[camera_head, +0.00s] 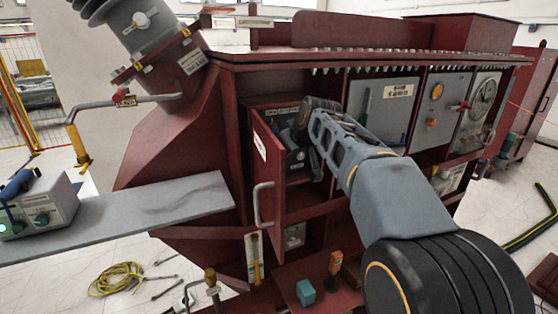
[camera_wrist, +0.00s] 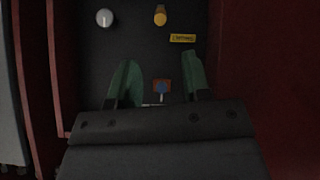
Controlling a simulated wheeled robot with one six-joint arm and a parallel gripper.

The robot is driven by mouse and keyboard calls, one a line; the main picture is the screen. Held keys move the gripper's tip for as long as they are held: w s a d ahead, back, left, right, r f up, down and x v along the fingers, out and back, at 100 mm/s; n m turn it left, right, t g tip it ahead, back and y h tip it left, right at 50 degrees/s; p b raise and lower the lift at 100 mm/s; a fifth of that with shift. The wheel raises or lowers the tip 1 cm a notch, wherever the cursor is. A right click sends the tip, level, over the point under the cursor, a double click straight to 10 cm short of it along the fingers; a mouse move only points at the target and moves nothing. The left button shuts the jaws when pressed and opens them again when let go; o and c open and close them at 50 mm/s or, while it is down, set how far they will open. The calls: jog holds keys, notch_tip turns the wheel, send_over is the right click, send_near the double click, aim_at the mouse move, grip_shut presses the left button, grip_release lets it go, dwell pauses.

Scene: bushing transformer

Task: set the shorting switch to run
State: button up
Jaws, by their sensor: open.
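My gripper (camera_wrist: 160,66) is open in the wrist view, its two green fingers apart with nothing between them in their grip. It faces the dark panel (camera_wrist: 145,45) inside the cabinet. A small switch-like part (camera_wrist: 162,87), red with a blue centre and a pale lever below, shows in the gap between the fingers. A grey knob (camera_wrist: 105,17) and a yellow knob (camera_wrist: 160,16) sit higher on the panel, above a yellow label (camera_wrist: 183,38). I cannot read the label or tell which part is the shorting switch. In the head view my arm hides most of the panel.
The cabinet door (camera_head: 267,165) stands open at the left of my arm, with a pale handle (camera_head: 263,206). Red cabinet walls (camera_wrist: 235,70) are close on both sides. A grey shelf (camera_head: 150,207) with a test box (camera_head: 38,207) lies further left.

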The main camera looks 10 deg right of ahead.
jog(key=p+x, duration=0.2)
jog(key=x, duration=0.9)
jog(key=shift+f, duration=0.1)
jog(key=shift+c, duration=0.4)
grip_shut()
